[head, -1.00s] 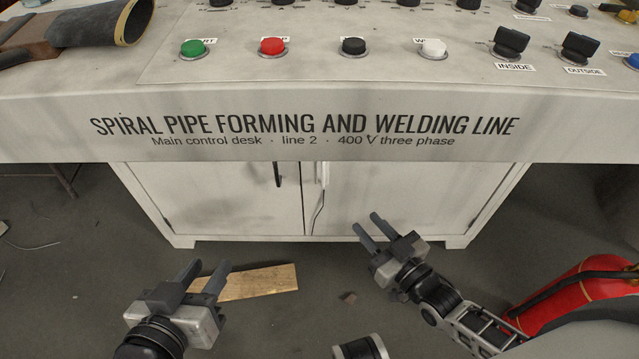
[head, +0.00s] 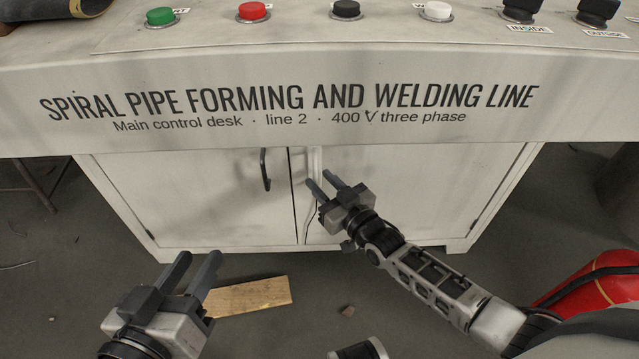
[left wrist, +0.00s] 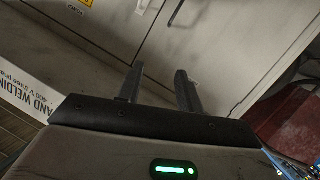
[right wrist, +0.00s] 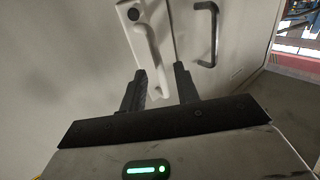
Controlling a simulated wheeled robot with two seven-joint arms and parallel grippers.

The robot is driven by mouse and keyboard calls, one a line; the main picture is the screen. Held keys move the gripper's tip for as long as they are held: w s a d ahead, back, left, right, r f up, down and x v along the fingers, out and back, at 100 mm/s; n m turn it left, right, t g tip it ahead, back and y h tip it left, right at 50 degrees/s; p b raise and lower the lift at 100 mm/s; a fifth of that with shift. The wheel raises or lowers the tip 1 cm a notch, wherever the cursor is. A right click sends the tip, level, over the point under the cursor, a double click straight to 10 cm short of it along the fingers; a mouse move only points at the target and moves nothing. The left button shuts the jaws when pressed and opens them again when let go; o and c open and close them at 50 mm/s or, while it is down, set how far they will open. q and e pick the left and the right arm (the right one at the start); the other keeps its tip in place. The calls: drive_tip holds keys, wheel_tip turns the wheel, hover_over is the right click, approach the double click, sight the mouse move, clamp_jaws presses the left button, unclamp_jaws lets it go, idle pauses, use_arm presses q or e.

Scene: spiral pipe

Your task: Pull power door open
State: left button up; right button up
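The left door has a black bar handle (head: 265,170), also in the right wrist view (right wrist: 214,35). The right door has a pale lever handle (right wrist: 150,60) with a black round lock, largely hidden by my gripper in the head view. My right gripper (head: 321,179) is open before this handle, whose lower end appears between the fingers; contact cannot be told. My left gripper (head: 198,269) is open and empty, low and left of the doors.
The desk top overhangs the doors and carries green (head: 160,17), red (head: 253,11), black and white buttons. A wooden board (head: 250,296) lies on the floor before the cabinet.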

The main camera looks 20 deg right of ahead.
drive_tip(key=shift+w+a, duration=0.2)
drive_tip(key=shift+w, duration=0.55)
clamp_jaws()
use_arm(q)
drive_tip(key=shift+d+r, duration=0.15)
drive_tip(key=shift+r, duration=0.2)
